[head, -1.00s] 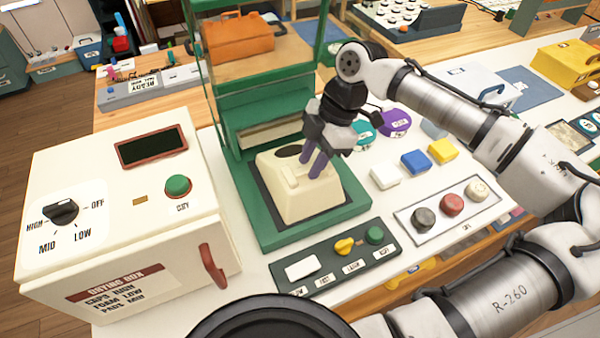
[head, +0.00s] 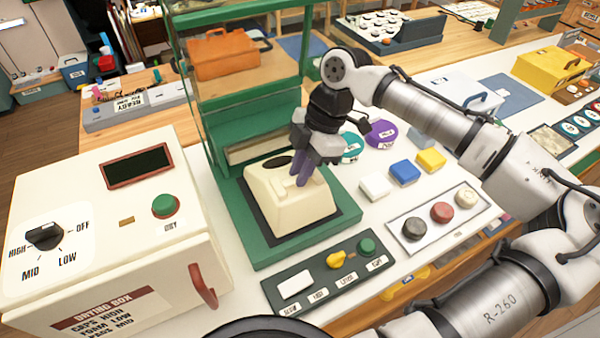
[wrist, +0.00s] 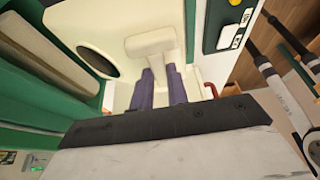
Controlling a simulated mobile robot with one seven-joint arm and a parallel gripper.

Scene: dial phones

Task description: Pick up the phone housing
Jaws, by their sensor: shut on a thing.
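The cream phone housing (head: 290,205) sits on the dark pad in the green press frame (head: 262,254). It has a dark oval opening (head: 276,162) and a raised cradle part on top. My gripper (head: 304,181) is over the housing, with its purple fingers pointing down at the raised part. In the wrist view the fingers (wrist: 160,88) are close together at the cream raised part (wrist: 150,43) of the housing (wrist: 115,25), and the gripper is shut on it. The exact contact at the fingertips is partly hidden.
The white drying box (head: 110,220) with a red handle stands at the left. A green button panel (head: 335,272) lies in front of the press. Teal and purple discs (head: 380,134) and coloured blocks (head: 404,172) lie to the right. The press's green posts rise behind the housing.

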